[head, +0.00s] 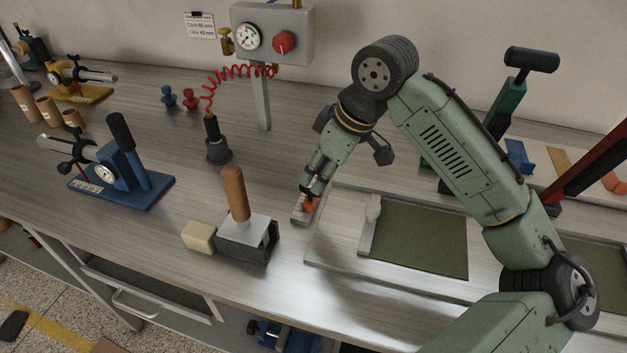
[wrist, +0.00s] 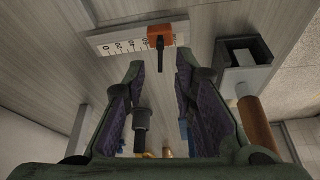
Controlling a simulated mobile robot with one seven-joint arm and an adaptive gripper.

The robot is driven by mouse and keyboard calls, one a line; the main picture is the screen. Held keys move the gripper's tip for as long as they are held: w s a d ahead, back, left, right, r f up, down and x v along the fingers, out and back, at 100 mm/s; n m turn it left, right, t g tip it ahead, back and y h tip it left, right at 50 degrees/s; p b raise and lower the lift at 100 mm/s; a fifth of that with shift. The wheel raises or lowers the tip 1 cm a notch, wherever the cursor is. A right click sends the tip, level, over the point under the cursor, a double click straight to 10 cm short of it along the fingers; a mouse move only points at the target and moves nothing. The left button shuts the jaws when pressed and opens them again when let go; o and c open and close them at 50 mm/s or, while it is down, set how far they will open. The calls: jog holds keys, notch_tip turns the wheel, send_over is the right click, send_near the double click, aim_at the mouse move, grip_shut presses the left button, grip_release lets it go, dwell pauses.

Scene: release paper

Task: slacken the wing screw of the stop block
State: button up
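The stop block (wrist: 158,34) is orange and sits on a pale scale rail (wrist: 112,42) marked with numbers, at the top of the wrist view. Its dark wing screw (wrist: 160,56) points from the block toward my gripper. My gripper (wrist: 160,66) is open, with its two fingers apart on either side of the screw in the picture and nothing held. I cannot tell whether either finger touches it. In the head view my gripper (head: 309,190) points down just above the orange block (head: 310,204), which it partly covers.
A dark box with a wooden-handled tool (head: 234,190) and a cream block (head: 198,236) stand left of the rail. A dark upright holder (head: 216,145) stands behind. A board with a green mat (head: 425,238) lies to the right. A blue gauge stand (head: 125,185) is farther left.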

jog(key=v, duration=0.8)
jog(key=shift+s+d+r, duration=0.1)
